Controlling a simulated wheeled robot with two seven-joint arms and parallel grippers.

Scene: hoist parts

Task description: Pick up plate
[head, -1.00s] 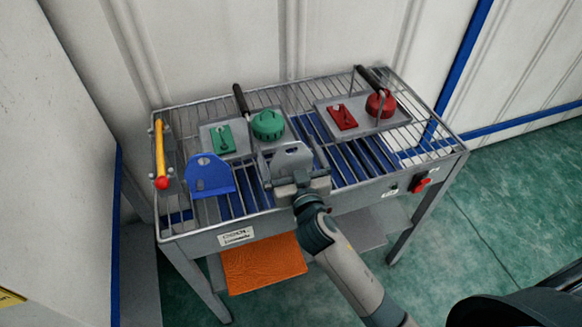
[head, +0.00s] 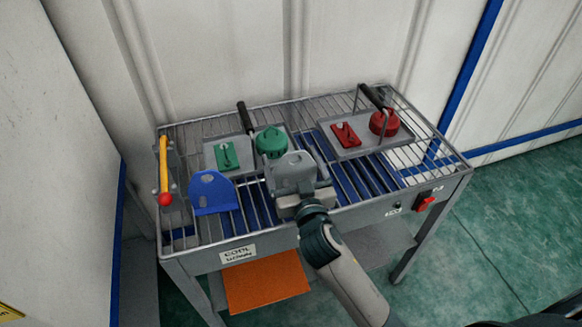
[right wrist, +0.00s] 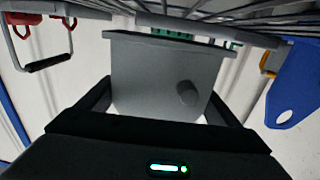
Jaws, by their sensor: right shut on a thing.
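A grey plate (head: 293,168) with a slot near its top stands up at the front middle of the wire rack table. My right gripper (head: 303,198) is shut on it from the front side. In the right wrist view the grey plate (right wrist: 165,72) lies between the two dark fingers. Whether its lower edge is clear of the rack I cannot tell. A blue plate (head: 213,195) of similar shape stands on the rack to its left, apart from the gripper. My left gripper is not in view.
The wire rack table (head: 440,165) also holds a green round part (head: 271,142) and a red round part (head: 384,122) on grey trays. A yellow bar with a red end (head: 164,170) is at the left edge. An orange panel (head: 268,282) is below.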

